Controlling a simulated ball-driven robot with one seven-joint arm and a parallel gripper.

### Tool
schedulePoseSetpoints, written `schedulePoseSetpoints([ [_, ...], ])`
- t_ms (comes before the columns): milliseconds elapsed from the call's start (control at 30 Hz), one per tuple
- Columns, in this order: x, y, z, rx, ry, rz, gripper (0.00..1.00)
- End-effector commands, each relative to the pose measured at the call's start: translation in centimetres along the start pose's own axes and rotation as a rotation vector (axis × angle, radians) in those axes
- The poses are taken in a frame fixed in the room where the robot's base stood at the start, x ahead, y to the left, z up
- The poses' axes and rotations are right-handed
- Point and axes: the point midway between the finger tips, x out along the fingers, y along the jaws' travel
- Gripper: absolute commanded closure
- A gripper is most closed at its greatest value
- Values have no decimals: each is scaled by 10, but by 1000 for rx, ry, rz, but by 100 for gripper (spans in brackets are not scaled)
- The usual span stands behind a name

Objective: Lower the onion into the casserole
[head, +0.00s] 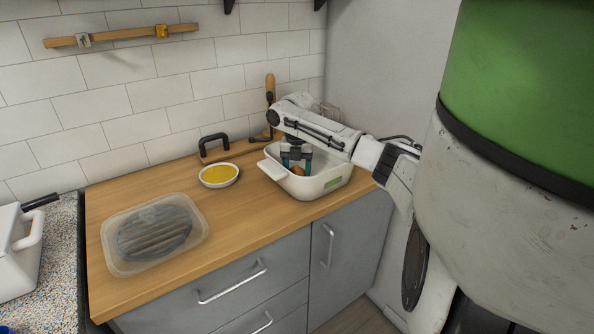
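My gripper (296,166) points down into the casserole's opening from above. The onion (298,171), small and brownish, shows between or just beside the fingertips, inside the casserole's rim. The front wall and the fingers hide part of the onion. I cannot tell whether the fingers press on it or whether it touches the casserole floor.
A white bowl of yellow content (219,175) stands just left of the casserole. A clear lidded container (128,256) lies at the counter's left. A black handled item (214,147) and a wooden-handled tool (270,90) are near the tiled wall. Bare counter (235,215) lies between.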

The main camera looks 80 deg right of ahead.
Motion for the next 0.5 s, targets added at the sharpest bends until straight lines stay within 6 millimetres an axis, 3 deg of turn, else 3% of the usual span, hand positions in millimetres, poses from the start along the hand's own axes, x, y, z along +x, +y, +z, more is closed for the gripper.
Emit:
schedulePoseSetpoints([
  [133, 0, 0, 0, 0, 0, 0, 74],
  [167, 0, 0, 0, 0, 0, 0, 36],
  [433, 0, 0, 0, 0, 0, 0, 11],
  [500, 0, 0, 0, 0, 0, 0, 10],
])
